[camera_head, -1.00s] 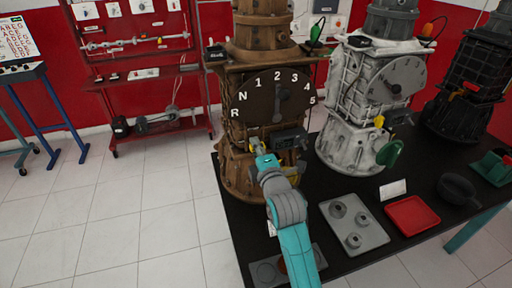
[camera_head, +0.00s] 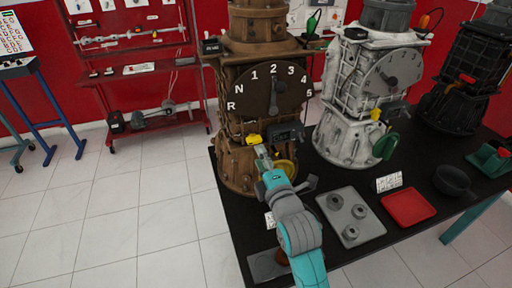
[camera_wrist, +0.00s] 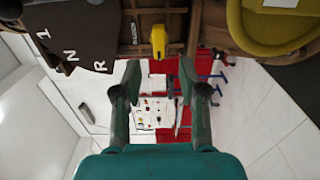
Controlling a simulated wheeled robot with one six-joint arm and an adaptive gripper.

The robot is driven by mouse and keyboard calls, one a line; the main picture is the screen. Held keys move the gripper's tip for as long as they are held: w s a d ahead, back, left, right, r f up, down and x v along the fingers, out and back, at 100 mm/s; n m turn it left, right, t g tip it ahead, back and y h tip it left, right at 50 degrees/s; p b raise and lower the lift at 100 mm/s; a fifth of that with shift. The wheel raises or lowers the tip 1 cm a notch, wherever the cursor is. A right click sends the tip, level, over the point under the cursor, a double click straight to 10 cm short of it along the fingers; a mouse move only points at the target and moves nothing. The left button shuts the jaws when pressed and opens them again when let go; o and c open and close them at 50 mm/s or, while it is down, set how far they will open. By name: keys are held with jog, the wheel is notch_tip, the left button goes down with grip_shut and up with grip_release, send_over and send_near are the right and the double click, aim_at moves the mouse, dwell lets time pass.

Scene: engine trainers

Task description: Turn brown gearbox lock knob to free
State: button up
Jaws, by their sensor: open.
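The brown gearbox (camera_head: 240,165) stands at the left end of the black table. Its dark dial (camera_head: 255,98) reads R, N and 1 to 5, with the pointer up near 2. The yellow lock knob (camera_head: 253,139) sits below the dial. It also shows in the wrist view (camera_wrist: 159,40), next to a small plate (camera_wrist: 134,33) whose lettering I cannot read. My gripper (camera_head: 262,153) is just below the knob in the head view. In the wrist view, my gripper (camera_wrist: 158,72) is open, with nothing between its fingers and the knob beyond the fingertips, apparently apart from them.
A yellow handwheel (camera_head: 286,168) is close to the right of my gripper; it shows large in the wrist view (camera_wrist: 275,28). A grey box (camera_head: 287,135) juts out right of the knob. A grey tray (camera_head: 365,222) and red tray (camera_head: 408,206) lie right of my arm.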

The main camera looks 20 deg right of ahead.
jog(key=shift+s, duration=2.05)
jog(key=s+f+m+g, duration=0.2)
jog(key=s+f+m, duration=0.6)
jog(key=s+f, duration=0.8)
jog(key=s+m+g, duration=0.1)
jog(key=s+m, duration=0.9)
jog(key=s, duration=1.6)
jog(key=shift+d+r, duration=0.25)
jog(key=shift+r, duration=0.2)
